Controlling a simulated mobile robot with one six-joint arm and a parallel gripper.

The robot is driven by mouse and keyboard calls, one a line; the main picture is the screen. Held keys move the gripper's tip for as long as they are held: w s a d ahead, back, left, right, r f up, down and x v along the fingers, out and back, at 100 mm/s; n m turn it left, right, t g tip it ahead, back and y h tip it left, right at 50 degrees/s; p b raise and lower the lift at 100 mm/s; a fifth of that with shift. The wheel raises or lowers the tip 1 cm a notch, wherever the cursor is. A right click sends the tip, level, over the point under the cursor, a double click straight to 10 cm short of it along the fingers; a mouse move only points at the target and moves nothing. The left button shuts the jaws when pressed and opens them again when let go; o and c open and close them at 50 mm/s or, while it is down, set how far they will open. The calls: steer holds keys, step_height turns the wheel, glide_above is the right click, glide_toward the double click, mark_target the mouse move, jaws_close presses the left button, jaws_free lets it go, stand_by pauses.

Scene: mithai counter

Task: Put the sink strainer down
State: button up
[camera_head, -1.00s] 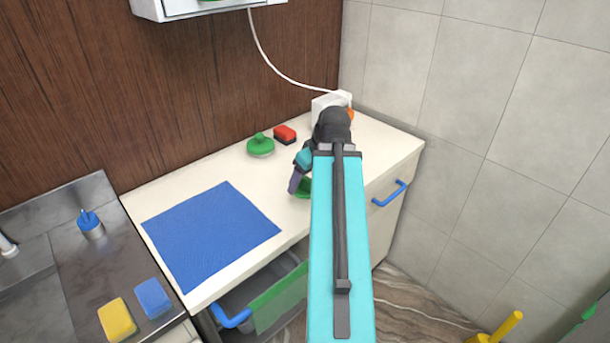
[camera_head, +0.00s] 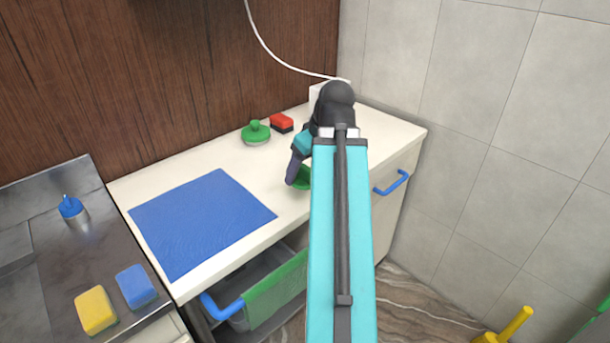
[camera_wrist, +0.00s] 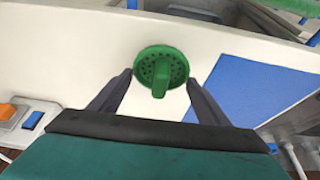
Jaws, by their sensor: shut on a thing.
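The green sink strainer (camera_wrist: 160,66) is a perforated disc with a raised grip, seen between my fingertips in the wrist view. My gripper (camera_wrist: 160,78) is shut on it, one dark finger at each side of the rim. In the head view my gripper (camera_head: 296,172) is over the right part of the cream counter (camera_head: 222,157), and the strainer (camera_head: 305,180) shows partly behind my arm. I cannot tell whether the strainer touches the counter.
A blue mat (camera_head: 200,222) covers the counter's left part. A green knobbed item (camera_head: 256,136) and a red sponge (camera_head: 281,122) stand at the back. Below the front edge is an open drawer (camera_head: 262,290). Bare counter lies between mat and gripper.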

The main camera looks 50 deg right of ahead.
steer(key=shift+s+a+r+b, duration=0.15)
steer(key=shift+s+a+b, duration=0.8)
steer(key=shift+b, duration=0.45)
steer(key=w+a+r+p, duration=0.4)
steer(key=w+a+p, duration=0.3)
steer(key=a, duration=0.5)
steer(key=w+a+r+p, duration=0.5)
steer(key=w+a+p, duration=0.2)
steer(key=w+a, duration=0.4)
steer(key=w+a+r+p, duration=0.5)
steer(key=w+a+p, duration=0.2)
steer(key=a, duration=0.5)
steer(key=shift+w+a+n, duration=0.4)
steer(key=shift+w, duration=0.75)
